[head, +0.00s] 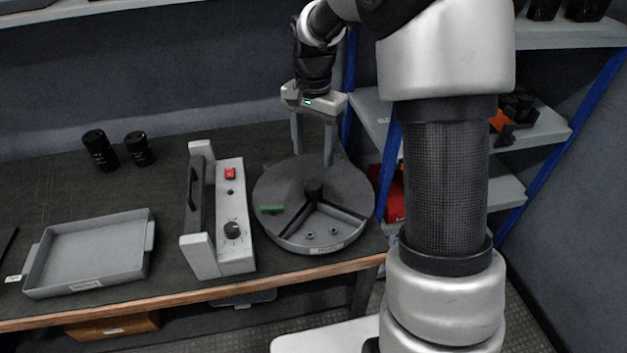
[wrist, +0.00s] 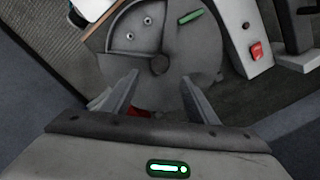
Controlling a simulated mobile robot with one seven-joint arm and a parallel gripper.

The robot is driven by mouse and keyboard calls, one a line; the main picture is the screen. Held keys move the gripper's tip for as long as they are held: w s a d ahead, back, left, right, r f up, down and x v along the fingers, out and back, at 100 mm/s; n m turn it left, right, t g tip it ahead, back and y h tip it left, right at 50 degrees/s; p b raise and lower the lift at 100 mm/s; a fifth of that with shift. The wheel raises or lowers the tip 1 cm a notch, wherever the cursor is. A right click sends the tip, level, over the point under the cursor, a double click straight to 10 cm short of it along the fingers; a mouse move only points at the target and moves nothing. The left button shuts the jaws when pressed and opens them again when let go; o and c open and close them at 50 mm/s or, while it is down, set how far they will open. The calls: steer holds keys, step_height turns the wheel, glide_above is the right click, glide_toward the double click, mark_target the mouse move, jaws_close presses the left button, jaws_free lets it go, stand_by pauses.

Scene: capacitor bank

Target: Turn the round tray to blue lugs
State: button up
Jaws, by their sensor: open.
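The round tray (head: 350,190) is a grey disc with a raised centre hub, at the right end of the bench. Its open wedge-shaped compartment faces the bench front and holds two small metal lugs (head: 322,235); no blue shows on them. A green bar (head: 272,209) lies on its top at the left. In the wrist view, the tray (wrist: 180,65) shows with the lugs (wrist: 148,21) and the green bar (wrist: 182,30). My gripper (head: 313,160) is open and empty, pointing down at the tray's back part. I cannot tell whether the fingertips touch it.
A grey device (head: 236,245) with a red switch, a knob and a black handle stands close left of the tray. A shallow grey tray (head: 88,255) and two black cylinders (head: 99,150) are farther left. Shelving with blue posts (head: 389,165) and a red bin stands to the right.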

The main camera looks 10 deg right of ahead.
mark_target(314, 184)
step_height(314, 184, down, 10)
steer(key=shift+r+b, duration=0.15)
steer(key=shift+b, duration=0.7)
steer(key=shift+c, duration=0.4)
jaws_close()
